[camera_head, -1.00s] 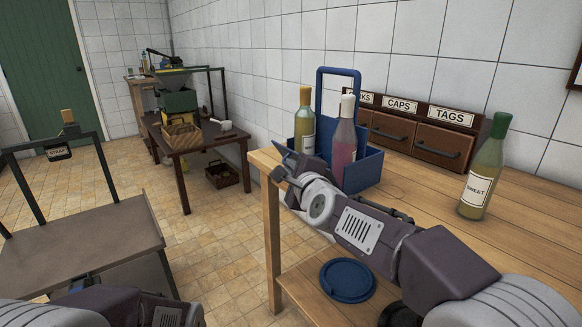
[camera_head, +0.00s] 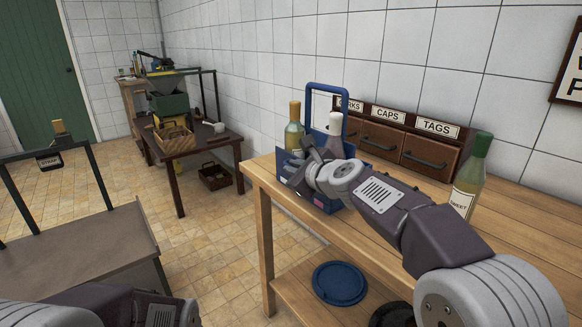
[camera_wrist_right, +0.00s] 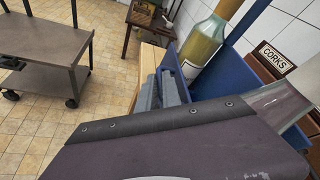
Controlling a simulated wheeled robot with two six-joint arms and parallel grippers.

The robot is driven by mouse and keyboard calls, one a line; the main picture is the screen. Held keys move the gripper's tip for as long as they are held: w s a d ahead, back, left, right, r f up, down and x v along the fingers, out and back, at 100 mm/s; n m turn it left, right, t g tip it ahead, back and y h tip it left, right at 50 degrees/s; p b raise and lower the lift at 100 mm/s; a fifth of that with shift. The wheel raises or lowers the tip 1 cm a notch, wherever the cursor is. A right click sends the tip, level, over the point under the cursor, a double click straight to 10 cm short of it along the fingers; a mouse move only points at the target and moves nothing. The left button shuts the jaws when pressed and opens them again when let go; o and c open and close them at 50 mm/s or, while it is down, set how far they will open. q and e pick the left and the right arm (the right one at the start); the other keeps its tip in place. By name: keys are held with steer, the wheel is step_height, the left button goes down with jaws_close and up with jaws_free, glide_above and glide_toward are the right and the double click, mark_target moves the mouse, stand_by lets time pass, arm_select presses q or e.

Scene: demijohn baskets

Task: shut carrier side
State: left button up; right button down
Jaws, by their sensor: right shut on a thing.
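The blue bottle carrier (camera_head: 309,94) stands on the wooden workbench, its tall handle up. It holds a yellow-capped bottle (camera_head: 294,128) and a white-capped bottle (camera_head: 335,126). My right gripper (camera_head: 303,172) is at the carrier's near left side, shut on the carrier side. In the right wrist view a blue panel (camera_wrist_right: 172,72) stands close beside the grey fingers (camera_wrist_right: 150,95), next to the bottle. My wrist hides most of the near face, so I cannot tell whether the side is fully upright. My left gripper is out of view; only its arm shows at the lower left.
A green-capped bottle (camera_head: 469,178) stands on the workbench (camera_head: 520,220) to the right. A drawer rack (camera_head: 425,150) is behind the carrier. A round blue lid (camera_head: 340,283) lies on the lower shelf. A grey cart (camera_head: 80,240) is at the left, with clear floor between.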

steer(key=c, duration=1.8)
jaws_free()
steer(key=shift+f, duration=0.1)
steer(key=v, duration=0.9)
